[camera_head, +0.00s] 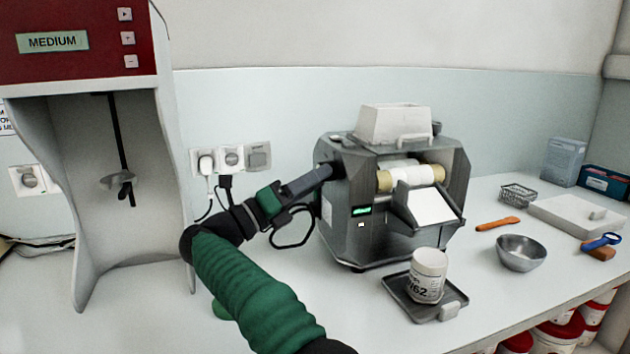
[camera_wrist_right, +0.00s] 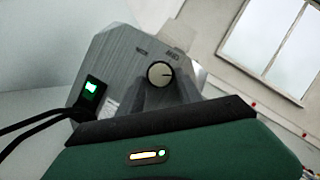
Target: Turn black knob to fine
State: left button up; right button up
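The grey mill (camera_head: 345,215) stands on the counter, with pale rollers and a white hopper on top. In the right wrist view its side panel (camera_wrist_right: 120,60) carries a round knob (camera_wrist_right: 160,73) with a dark rim and a cream face. A short dark line on the face points roughly right in the picture. Small lettering above the knob is upside down and too blurred to read surely. My right gripper (camera_head: 328,172) reaches the mill's left side, where the knob is hidden in the head view. My left gripper is out of view.
A tall red-topped machine (camera_head: 80,40) at the left has a display reading MEDIUM. A white jar (camera_head: 428,275) stands on a dark tray (camera_head: 400,295) before the mill. A metal bowl (camera_head: 521,253) and an orange-handled tool (camera_head: 497,224) lie right. Cables run behind my forearm.

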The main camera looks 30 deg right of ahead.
jog(key=o, duration=0.3)
jog(key=shift+w+f, duration=0.1)
jog(key=shift+w, duration=0.1)
jog(key=shift+o, duration=0.2)
jog(key=shift+s, duration=0.1)
jog(key=p+v, duration=0.2)
jog(key=v, duration=1.5)
jog(key=shift+p, duration=0.4)
